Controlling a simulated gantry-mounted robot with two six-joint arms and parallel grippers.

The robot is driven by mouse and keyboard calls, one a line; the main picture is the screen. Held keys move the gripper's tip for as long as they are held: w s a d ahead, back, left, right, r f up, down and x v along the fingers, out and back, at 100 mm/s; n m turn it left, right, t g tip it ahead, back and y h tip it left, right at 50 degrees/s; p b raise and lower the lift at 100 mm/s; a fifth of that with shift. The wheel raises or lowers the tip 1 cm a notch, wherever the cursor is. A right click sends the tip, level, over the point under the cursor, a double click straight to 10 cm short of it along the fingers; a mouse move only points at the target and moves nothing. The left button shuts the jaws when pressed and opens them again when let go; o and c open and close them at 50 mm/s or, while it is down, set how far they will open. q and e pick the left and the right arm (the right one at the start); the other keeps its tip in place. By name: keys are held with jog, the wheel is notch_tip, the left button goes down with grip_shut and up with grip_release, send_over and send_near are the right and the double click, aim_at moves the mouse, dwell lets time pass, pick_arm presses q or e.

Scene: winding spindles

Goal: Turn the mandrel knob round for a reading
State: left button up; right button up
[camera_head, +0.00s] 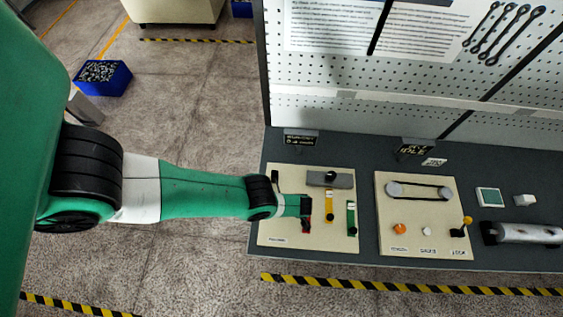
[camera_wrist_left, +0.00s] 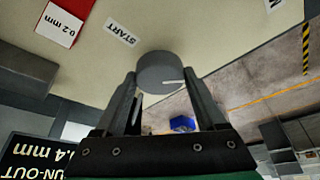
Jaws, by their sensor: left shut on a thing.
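The mandrel knob (camera_wrist_left: 158,70) is a grey round knob with a white line on its face, seen in the left wrist view beside a START label (camera_wrist_left: 120,33) on a cream panel. My left gripper (camera_wrist_left: 161,84) has one finger on each side of the knob and is shut on it. In the head view my left gripper (camera_head: 300,207) is at the left cream board (camera_head: 285,235), and the knob is hidden there. A black display (camera_wrist_left: 30,155) with run-out text in mm is partly cut off in the left wrist view. My right gripper is not in view.
Red (camera_head: 307,224), yellow (camera_head: 329,207) and green (camera_head: 351,218) pieces stand close to my left gripper, with a grey block (camera_head: 342,181) behind. A second board (camera_head: 425,240) with a belt and two pulleys lies to the right. A perforated panel (camera_head: 400,75) rises behind the bench.

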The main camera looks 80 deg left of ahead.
pick_arm(q)
jog(key=shift+n+h+b, duration=0.3)
jog(key=shift+n+b, duration=0.2)
jog(key=shift+n, duration=0.5)
jog(key=shift+g, duration=0.3)
jog(key=o, duration=1.3)
jog(key=shift+r, duration=0.15)
